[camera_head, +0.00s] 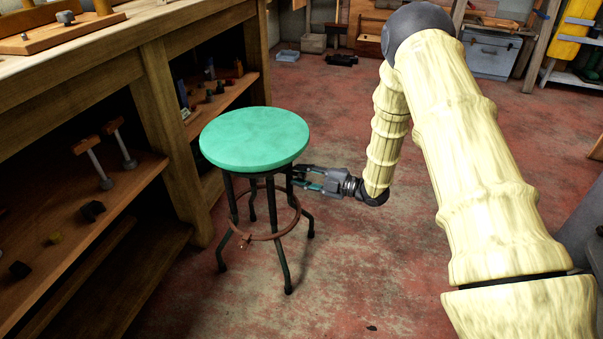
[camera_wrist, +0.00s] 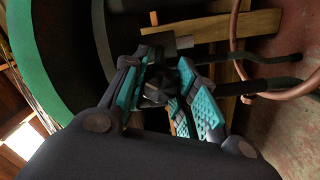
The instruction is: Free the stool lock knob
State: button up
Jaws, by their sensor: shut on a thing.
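The stool (camera_head: 254,142) has a round green seat, dark legs and a reddish foot ring (camera_head: 262,236). It stands upright on the floor beside the workbench. My gripper (camera_head: 300,178) reaches in from the right, just under the seat. In the wrist view the dark lobed lock knob (camera_wrist: 158,86) sits between the teal-padded fingers of my gripper (camera_wrist: 164,88), which are closed on it. The seat's green edge (camera_wrist: 42,70) shows at the left of that view. In the head view the knob is hidden by the gripper and the stool.
A wooden workbench (camera_head: 165,110) with open shelves stands close on the left, holding hammers (camera_head: 95,160) and small blocks. The red-grey floor (camera_head: 400,270) in front and to the right of the stool is mostly clear. A grey cabinet (camera_head: 492,53) stands at the back.

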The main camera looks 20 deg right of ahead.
jog(key=n+p, duration=0.1)
jog(key=n, duration=0.5)
jog(key=shift+d, duration=0.15)
dwell(0.4)
jog(key=o, duration=1)
jog(key=v, duration=1.1)
jog(key=shift+s+d, duration=0.25)
jog(key=shift+d, duration=0.05)
jog(key=shift+f, duration=0.15)
